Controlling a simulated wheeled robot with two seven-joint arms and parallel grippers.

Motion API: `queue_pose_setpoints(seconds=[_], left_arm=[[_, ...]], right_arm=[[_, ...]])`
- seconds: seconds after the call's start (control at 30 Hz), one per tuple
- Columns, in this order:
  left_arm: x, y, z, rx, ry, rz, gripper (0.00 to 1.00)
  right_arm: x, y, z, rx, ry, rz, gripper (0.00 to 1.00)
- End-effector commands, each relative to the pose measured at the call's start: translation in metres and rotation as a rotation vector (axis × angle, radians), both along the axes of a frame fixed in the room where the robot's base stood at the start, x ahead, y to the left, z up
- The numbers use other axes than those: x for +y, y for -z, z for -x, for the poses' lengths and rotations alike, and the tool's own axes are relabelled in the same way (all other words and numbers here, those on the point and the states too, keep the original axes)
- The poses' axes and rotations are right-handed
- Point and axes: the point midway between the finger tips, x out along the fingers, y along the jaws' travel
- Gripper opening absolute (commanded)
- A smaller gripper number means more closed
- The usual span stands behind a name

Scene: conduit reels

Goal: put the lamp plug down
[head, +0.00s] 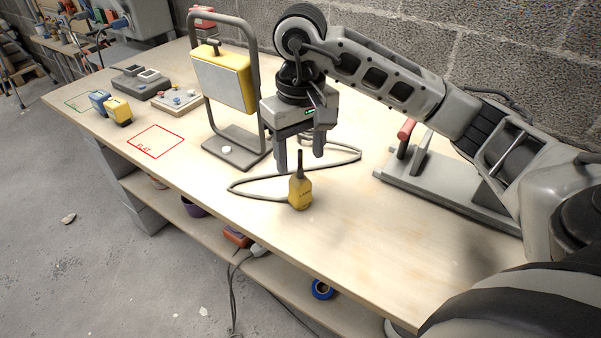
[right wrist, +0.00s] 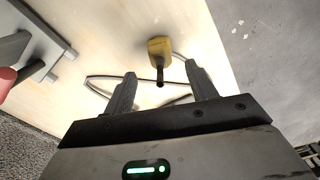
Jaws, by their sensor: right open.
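The lamp plug (head: 300,191) is yellow with a dark upright stem and stands on the wooden workbench (head: 350,235) near its front edge. In the right wrist view the plug (right wrist: 159,50) shows beyond and between the fingertips, apart from them. A grey cable lies looped on the bench behind the plug. My right gripper (head: 300,162) is open and empty, above and just behind the plug; its fingers also show in the right wrist view (right wrist: 163,82). The yellow work lamp (head: 223,78) stands in a grey frame left of my right gripper. My left gripper is not in view.
A grey fixture with a red handle (head: 407,129) stands at the right, below my right arm. A red-outlined square (head: 156,142), blue (head: 98,101) and yellow (head: 118,110) blocks and control boxes (head: 176,99) are at the left. The bench front around the plug is clear.

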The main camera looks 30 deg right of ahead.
Motion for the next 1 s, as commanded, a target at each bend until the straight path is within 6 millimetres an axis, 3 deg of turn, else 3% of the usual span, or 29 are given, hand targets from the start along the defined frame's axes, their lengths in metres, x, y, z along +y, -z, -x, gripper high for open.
queue_pose_setpoints(seconds=[0.1, 0.23, 0.87, 1.0], left_arm=[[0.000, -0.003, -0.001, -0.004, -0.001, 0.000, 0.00], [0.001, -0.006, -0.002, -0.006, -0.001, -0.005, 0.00], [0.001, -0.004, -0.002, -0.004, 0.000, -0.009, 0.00], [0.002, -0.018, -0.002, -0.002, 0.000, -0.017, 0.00]], right_arm=[[0.000, -0.022, -0.001, -0.005, 0.001, 0.001, 0.57], [0.000, -0.035, 0.000, -0.001, 0.001, 0.001, 0.57], [0.000, -0.039, 0.000, 0.001, 0.001, 0.000, 0.57], [0.000, -0.056, 0.000, 0.000, 0.001, 0.000, 0.57]])
